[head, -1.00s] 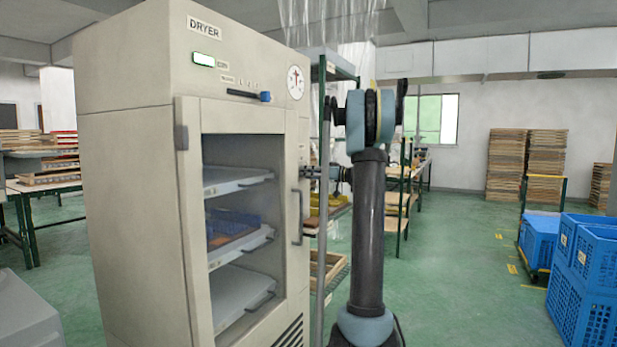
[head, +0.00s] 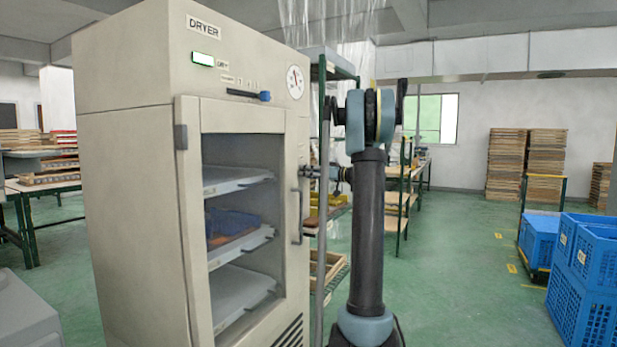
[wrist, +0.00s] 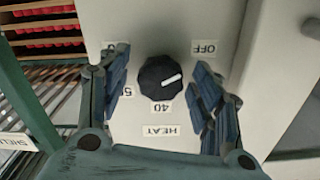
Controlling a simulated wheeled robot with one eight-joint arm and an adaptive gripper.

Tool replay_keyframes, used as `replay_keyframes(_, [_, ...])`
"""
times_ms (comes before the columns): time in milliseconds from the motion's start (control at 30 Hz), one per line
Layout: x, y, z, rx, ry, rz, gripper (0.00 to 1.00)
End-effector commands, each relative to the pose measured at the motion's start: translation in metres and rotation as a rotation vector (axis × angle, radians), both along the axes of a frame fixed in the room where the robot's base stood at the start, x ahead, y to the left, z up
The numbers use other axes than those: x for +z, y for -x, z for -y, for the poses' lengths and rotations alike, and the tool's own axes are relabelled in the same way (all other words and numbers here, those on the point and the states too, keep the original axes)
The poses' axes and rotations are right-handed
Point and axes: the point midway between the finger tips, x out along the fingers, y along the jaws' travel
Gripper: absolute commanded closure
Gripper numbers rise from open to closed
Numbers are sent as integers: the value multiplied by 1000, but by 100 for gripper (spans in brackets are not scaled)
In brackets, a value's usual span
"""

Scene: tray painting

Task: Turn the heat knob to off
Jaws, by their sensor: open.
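The heat knob (wrist: 156,86) is a dark round dial on the dryer's pale side panel in the wrist view. Its white pointer line points right and slightly up, between the OFF label (wrist: 204,47) and the 40 label (wrist: 165,107). The HEAT label (wrist: 160,130) is below. My gripper (wrist: 163,62) is open, with one blue finger on each side of the knob and a visible gap to each. In the head view my gripper (head: 309,172) is at the right side of the dryer (head: 130,180); the knob is hidden there.
The dryer's glass door has a handle (head: 298,218) close to my gripper. A green-framed shelf rack (head: 318,200) stands just behind the arm. Blue crates (head: 590,265) are at the right. Green floor between is open.

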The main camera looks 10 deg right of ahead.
Motion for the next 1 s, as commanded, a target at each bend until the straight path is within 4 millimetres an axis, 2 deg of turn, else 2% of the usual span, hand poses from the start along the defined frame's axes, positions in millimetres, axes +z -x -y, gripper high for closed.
replay_keyframes(233, [0, 8, 11, -1, 0, 0, 41])
replay_keyframes(700, [-1, 56, 79, -3, 0, -1, 41])
replay_keyframes(1000, [-1, 69, 97, -1, 0, -1, 41])
